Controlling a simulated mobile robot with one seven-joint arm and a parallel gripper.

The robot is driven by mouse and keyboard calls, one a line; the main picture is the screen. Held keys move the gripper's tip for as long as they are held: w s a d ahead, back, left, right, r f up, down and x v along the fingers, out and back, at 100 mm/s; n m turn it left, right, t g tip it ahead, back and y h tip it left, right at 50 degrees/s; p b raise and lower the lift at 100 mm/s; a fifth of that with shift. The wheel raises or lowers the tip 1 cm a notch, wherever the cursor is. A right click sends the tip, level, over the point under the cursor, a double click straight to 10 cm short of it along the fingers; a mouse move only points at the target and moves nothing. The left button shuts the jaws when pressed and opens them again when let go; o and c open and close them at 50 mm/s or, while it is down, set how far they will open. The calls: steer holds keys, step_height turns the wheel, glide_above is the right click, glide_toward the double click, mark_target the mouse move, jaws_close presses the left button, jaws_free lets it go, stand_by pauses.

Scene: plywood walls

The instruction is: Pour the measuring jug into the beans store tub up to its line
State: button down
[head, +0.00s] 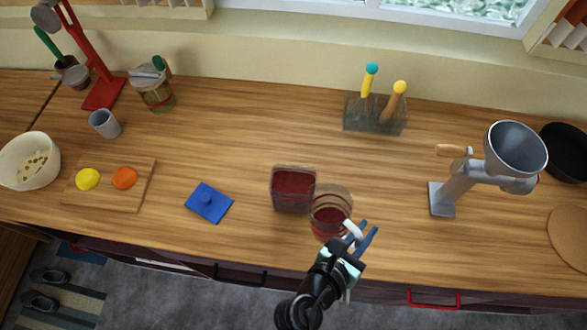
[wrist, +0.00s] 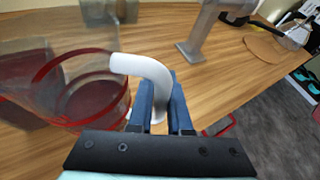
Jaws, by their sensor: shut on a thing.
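The measuring jug (head: 331,213) is a clear round vessel with red lines, a white handle and dark red contents low inside. It also shows in the wrist view (wrist: 92,90). My gripper (head: 361,239) is shut on the jug's white handle (wrist: 150,72), from the right and front. The jug is upright; whether its base touches the counter is not clear. The beans store tub (head: 293,190) is a clear squarish tub without a lid, close at the jug's left, with dark red contents. Its line is too small to make out. In the wrist view the jug partly hides the tub (wrist: 22,75).
A blue lid (head: 209,202) lies left of the tub. A chopping board (head: 105,199) with fruit is farther left. A utensil holder (head: 375,115) stands behind, a grey grinder (head: 460,185) at right. The counter between tub and utensil holder is clear.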

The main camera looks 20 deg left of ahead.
steer(key=shift+w+a+r+n+g+h+p, duration=0.35)
steer(key=shift+a+r+n+p, duration=0.4)
steer(key=shift+r, duration=0.8)
steer(key=shift+w+a+r+n+g+h+p, duration=0.1)
steer(key=shift+w+a+r+n+h+p, duration=0.45)
steer(key=shift+r+p, duration=0.7)
steer(key=shift+w+a+r+n+g+h+p, duration=0.25)
steer(key=shift+a+r+n+h+p, duration=0.4)
steer(key=shift+r, duration=1.15)
steer(key=shift+a+f+b, duration=0.1)
steer(key=shift+a+b, duration=0.1)
steer(key=shift+b, duration=0.2)
steer(key=a+n+p, duration=0.1)
steer(key=r+n+h+p, duration=0.1)
steer(key=shift+w+a+g+h+p, duration=0.25)
steer(key=shift+w+a+g+p, duration=0.05)
steer(key=shift+w+a+p, duration=0.1)
steer(key=shift+w+a+r+n+h+p, duration=0.1)
steer(key=shift+a+r+n+h+p, duration=0.25)
steer(key=shift+n+p, duration=0.3)
steer(key=shift+w+a+r+p, duration=0.15)
steer(key=shift+a+r+p, duration=0.1)
steer(key=shift+p, duration=0.3)
steer(key=shift+w+a+r+n+h, duration=0.25)
steer(key=shift+a+r+n+h, duration=0.1)
steer(key=shift+a+r+n, duration=0.15)
steer(key=shift+w+a+r+n+h, duration=0.2)
steer(key=shift+a+r+n+h, duration=0.15)
steer(key=shift+n, duration=0.15)
